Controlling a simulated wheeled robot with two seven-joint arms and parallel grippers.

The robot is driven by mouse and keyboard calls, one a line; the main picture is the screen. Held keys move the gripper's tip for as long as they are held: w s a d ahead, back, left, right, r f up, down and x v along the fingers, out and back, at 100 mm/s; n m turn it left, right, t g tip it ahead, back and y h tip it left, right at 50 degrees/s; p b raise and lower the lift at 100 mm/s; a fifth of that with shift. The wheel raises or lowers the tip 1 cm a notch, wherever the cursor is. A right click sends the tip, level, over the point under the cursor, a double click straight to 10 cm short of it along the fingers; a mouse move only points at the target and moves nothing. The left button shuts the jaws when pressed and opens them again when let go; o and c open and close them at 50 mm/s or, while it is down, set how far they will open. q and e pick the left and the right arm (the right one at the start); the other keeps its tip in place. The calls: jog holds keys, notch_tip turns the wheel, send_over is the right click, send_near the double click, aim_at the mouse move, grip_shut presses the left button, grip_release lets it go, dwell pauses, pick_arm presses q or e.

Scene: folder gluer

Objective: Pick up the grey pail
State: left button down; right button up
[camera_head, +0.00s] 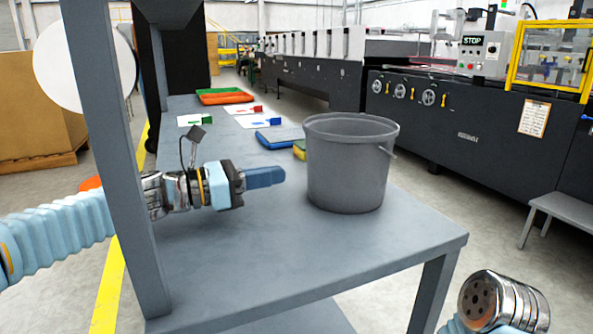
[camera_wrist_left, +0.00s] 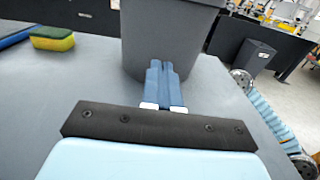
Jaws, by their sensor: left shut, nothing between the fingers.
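The grey pail (camera_head: 347,165) stands upright on the grey table near its right edge, with its wire handle hanging down at the right side. In the left wrist view its lower wall (camera_wrist_left: 168,38) fills the top middle. My left gripper (camera_head: 283,176) points at the pail from the left, low over the table. Its blue fingers (camera_wrist_left: 163,68) are shut with nothing between them. The fingertips appear just short of the pail wall; I cannot tell whether they touch. At the bottom right of the head view, my right arm's end shows, but no right gripper fingers.
A yellow-green sponge (camera_head: 299,150) and a blue tray (camera_head: 279,137) lie behind the pail. Cards with coloured pieces and orange and green trays (camera_head: 225,96) are farther back. A grey shelf post (camera_head: 112,150) rises at the left, near my left arm. The front table top is clear.

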aim_at(311, 169)
pick_arm(q)
jog(key=shift+x, duration=2.6)
pick_arm(e)
jog(key=shift+a+r, duration=0.1)
jog(key=shift+r, duration=0.05)
pick_arm(q)
jog(key=p+x, duration=0.4)
jog(key=x, duration=0.7)
jog(key=shift+d+r, duration=0.1)
jog(key=shift+d, duration=0.1)
jog(key=shift+w+d, duration=0.1)
jog(key=shift+d, duration=0.2)
pick_arm(e)
jog(key=r, duration=0.2)
jog(key=a+r, duration=0.1)
jog(key=shift+s+a+r, duration=0.1)
jog(key=shift+s+r, duration=0.15)
jog(key=shift+r, duration=0.05)
pick_arm(q)
jog(key=shift+a, duration=0.1)
